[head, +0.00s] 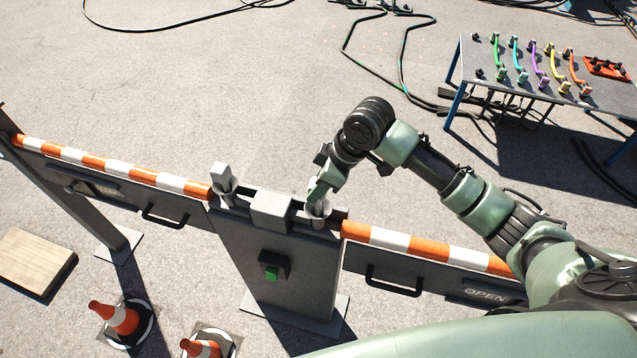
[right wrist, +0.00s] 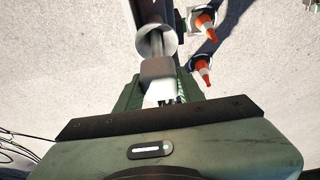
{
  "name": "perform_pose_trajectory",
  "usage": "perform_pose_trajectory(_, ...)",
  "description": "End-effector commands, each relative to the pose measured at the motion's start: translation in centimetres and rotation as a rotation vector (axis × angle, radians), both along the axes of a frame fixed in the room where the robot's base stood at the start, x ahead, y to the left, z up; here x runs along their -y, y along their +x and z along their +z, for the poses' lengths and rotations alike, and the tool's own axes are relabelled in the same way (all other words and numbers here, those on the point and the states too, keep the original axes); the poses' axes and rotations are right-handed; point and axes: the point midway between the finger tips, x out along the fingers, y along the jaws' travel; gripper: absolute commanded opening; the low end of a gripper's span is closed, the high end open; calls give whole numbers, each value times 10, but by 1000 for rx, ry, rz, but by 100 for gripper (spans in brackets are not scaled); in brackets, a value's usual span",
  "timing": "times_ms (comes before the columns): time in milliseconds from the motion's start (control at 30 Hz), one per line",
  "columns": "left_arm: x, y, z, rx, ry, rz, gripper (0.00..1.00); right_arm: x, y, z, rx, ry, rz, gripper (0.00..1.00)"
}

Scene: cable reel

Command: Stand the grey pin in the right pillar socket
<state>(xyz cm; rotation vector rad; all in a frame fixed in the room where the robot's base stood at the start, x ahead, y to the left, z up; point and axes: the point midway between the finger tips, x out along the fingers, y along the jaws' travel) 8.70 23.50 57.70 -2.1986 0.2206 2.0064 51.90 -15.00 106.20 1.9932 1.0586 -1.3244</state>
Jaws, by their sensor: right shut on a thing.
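The grey pillar (head: 275,265) stands in the middle of the head view, with a cup-like socket near each end of its top. My right gripper (head: 319,196) is directly over the right pillar socket (head: 318,212) and hides most of what it holds there. In the right wrist view my right gripper (right wrist: 160,95) is shut on the grey pin (right wrist: 158,69) by its block-shaped head. The pin's thin shaft points at the round socket (right wrist: 169,42) and appears to reach into its mouth; how deep I cannot tell. Another grey pin (head: 222,176) stands in the left socket.
Orange-and-white barrier arms (head: 400,239) extend from both sides of the pillar. A grey block (head: 271,210) sits between the sockets. Traffic cones (head: 118,317) and a wooden board (head: 32,261) lie front left. A table (head: 500,85) with coloured cables stands back right.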

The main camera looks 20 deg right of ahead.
Motion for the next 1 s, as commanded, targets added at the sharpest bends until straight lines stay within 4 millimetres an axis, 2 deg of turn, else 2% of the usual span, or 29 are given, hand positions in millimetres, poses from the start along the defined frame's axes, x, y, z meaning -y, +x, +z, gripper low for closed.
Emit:
perform_pose_trajectory(33,0,0,0,1,0,0,0,0,0,1,1,1,0,0)
perform_pose_trajectory(67,0,0,0,1,0,0,0,0,0,1,1,1,0,46)
perform_pose_trajectory(100,0,1,0,1,0,0,0,0,0,1,1,1,0,57)
perform_pose_trajectory(133,0,1,0,1,0,0,0,0,0,1,1,1,0,63)
perform_pose_trajectory(533,0,1,-3,2,-1,1,0,2,-1,5,1,0,0,63)
perform_pose_trajectory(1000,0,1,-21,2,-1,1,0,24,-15,67,3,0,0,63)
